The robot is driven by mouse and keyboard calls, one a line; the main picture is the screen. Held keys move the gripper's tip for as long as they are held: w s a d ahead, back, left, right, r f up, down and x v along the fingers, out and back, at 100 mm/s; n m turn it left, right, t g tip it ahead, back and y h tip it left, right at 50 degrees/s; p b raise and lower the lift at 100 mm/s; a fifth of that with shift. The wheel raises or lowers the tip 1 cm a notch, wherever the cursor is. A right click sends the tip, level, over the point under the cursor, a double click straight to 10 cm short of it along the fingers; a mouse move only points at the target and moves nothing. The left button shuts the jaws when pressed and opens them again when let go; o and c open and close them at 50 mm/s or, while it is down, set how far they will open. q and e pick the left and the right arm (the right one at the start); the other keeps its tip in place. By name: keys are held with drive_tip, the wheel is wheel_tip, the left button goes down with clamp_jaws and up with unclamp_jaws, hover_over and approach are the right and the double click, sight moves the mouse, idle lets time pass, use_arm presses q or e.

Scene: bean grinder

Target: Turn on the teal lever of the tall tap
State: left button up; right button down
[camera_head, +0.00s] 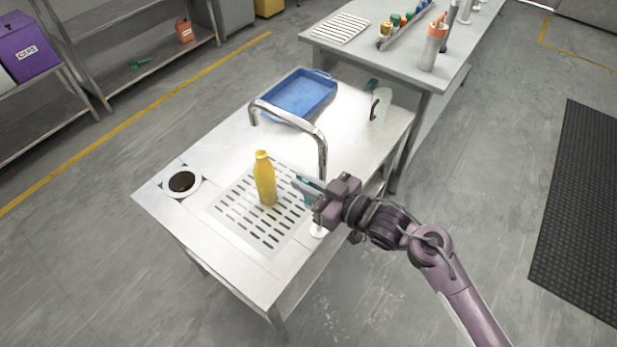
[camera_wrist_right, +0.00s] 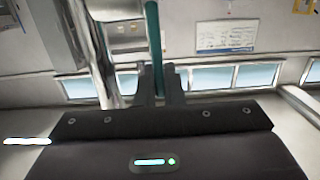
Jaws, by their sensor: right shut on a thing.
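The tall tap (camera_head: 322,152) is a chrome pipe that rises at the right side of the metal table and arches back to the left. In the wrist view its pipe (camera_wrist_right: 98,50) stands just left of the fingers. The teal lever (camera_wrist_right: 154,45) is a thin upright rod between my right gripper's dark fingertips (camera_wrist_right: 160,88). In the head view my right gripper (camera_head: 306,190) is beside the tap's pipe, shut on the lever, which is mostly hidden there. My left gripper is not in view.
A yellow bottle (camera_head: 265,180) stands upright on the slotted drain plate (camera_head: 232,214), left of my gripper. A blue tray (camera_head: 300,95) lies behind the tap. Another table (camera_head: 400,62) stands beyond.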

drive_tip(key=shift+w+a+r+g+h+p, duration=0.3)
drive_tip(key=shift+a+h+p, duration=0.15)
drive_tip(key=shift+p, duration=0.65)
drive_tip(key=shift+w+a+f+g+h+p, duration=0.1)
drive_tip(key=shift+w+f+g+h+p, duration=0.05)
drive_tip(key=shift+f+g+h+p, duration=0.2)
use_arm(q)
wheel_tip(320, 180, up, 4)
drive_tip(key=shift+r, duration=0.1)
use_arm(e)
drive_tip(key=c, duration=1.5)
unclamp_jaws()
drive_tip(key=shift+c, duration=0.2)
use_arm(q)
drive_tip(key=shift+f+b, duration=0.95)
use_arm(e)
drive_tip(key=v, duration=0.7)
drive_tip(key=shift+s+d, duration=0.25)
drive_tip(key=shift+s, duration=0.05)
